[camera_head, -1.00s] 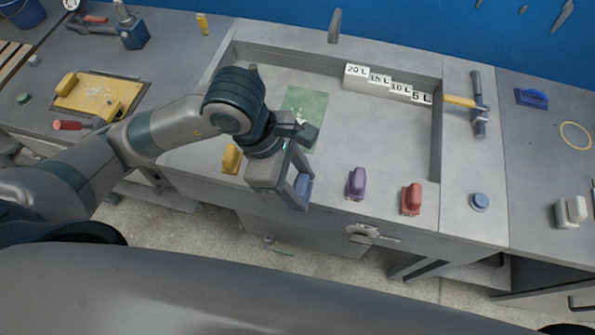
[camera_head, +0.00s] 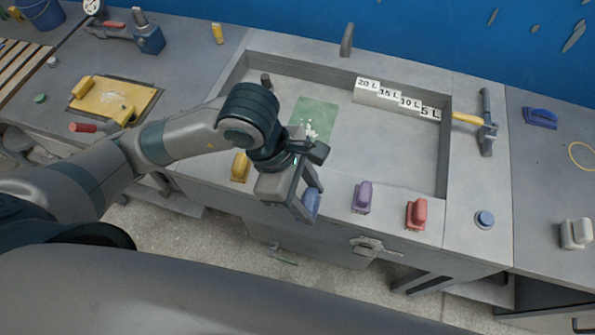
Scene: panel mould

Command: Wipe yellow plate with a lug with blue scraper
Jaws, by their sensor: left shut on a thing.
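The yellow plate (camera_head: 98,103) lies on the left worktop, with a few pale specks on it. One yellow raised piece stands at its left corner and another at its front right. My left gripper (camera_head: 303,200) is shut on the blue scraper (camera_head: 312,204), held at the front edge of the middle bench, well to the right of the plate. The gripper's fingers partly hide the scraper. My right gripper is not in view.
Yellow (camera_head: 240,167), purple (camera_head: 362,196) and red (camera_head: 416,213) scrapers stand along the middle bench's front edge. A green sheet (camera_head: 318,112) with white bits lies in the recessed basin.

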